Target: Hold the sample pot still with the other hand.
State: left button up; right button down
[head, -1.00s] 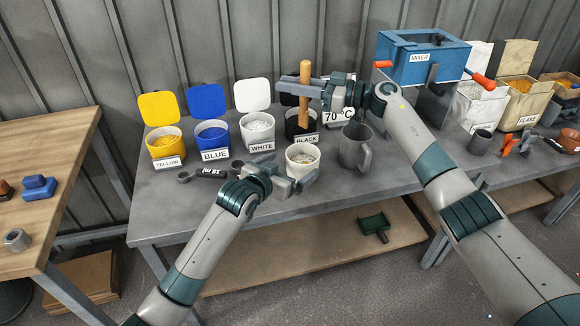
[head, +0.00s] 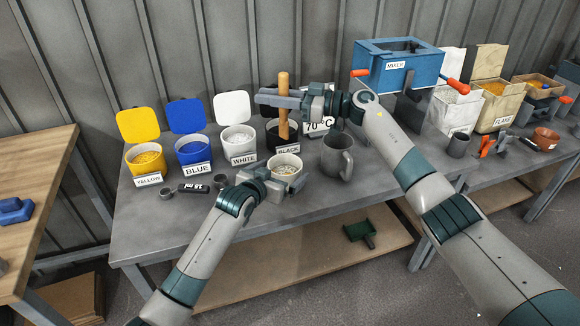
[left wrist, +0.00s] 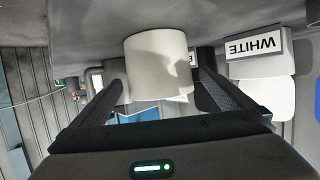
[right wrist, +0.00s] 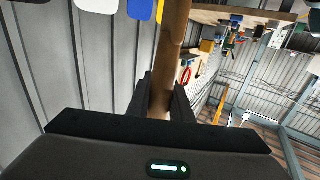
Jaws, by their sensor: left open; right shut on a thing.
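The sample pot (head: 286,160), a small pale cup with speckled contents, stands upright on the grey bench in front of the black bin. My left gripper (head: 282,184) is at the pot with its jaws open. In the left wrist view the pot (left wrist: 157,60) sits between the two spread fingers (left wrist: 158,84); I cannot tell whether either touches it. My right gripper (head: 284,98) is shut on a wooden stick (head: 283,82) and holds it upright behind the pot. The stick also fills the middle of the right wrist view (right wrist: 172,45).
Yellow (head: 146,159), blue (head: 193,150) and white (head: 238,141) bins with raised lids stand at the back left. A grey jug (head: 337,160) is right of the pot. A black scoop (head: 195,188) lies to the left. A blue mixer (head: 398,70) stands behind right.

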aim_at(292, 165)
pick_arm(q)
jog(key=shift+x, duration=3.3)
jog(key=c, duration=1.3)
jog(key=shift+o, duration=0.2)
jog(key=o, duration=0.7)
jog(key=c, duration=0.6)
jog(key=shift+c, duration=0.2)
